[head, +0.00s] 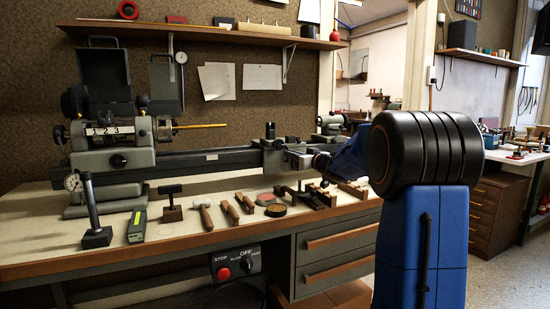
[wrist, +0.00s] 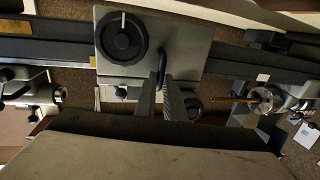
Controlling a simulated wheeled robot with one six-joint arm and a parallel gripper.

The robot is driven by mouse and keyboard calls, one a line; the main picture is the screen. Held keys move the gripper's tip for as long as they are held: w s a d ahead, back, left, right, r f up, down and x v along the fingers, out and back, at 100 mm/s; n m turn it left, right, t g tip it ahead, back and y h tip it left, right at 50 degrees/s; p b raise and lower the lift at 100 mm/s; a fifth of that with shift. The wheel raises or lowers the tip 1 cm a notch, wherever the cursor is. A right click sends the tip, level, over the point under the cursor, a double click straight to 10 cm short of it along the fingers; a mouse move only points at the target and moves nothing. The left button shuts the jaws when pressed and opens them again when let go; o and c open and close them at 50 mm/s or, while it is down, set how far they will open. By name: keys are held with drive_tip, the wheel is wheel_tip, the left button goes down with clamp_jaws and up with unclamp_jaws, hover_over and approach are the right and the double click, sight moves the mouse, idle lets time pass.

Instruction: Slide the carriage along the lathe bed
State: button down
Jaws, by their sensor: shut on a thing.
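The lathe carriage (head: 277,155) is a grey block on the long dark lathe bed (head: 215,160), right of the bed's middle in the head view. In the wrist view the carriage (wrist: 185,35) is large, with a round black handwheel (wrist: 122,37) on it, and the bed (wrist: 55,50) runs out on both sides. My gripper (wrist: 163,82) is shut on a small dark handle (wrist: 162,58) at the carriage's edge. In the head view my arm reaches the carriage from the right, and the grip itself is too small to make out.
The headstock (head: 110,148) stands at the bed's left end and the tailstock (head: 333,124) near its right. A brass rod (head: 202,126) sticks out of the chuck. Several hand tools, including a mallet (head: 203,213), lie along the bench front (head: 180,248) below the bed.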

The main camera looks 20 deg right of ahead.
drive_tip(key=shift+d, duration=2.3)
drive_tip(key=c, duration=1.8)
unclamp_jaws()
drive_tip(key=shift+c, duration=0.2)
drive_tip(key=s+d, duration=0.3)
drive_tip(key=s, duration=1.4)
drive_tip(key=shift+d, duration=0.15)
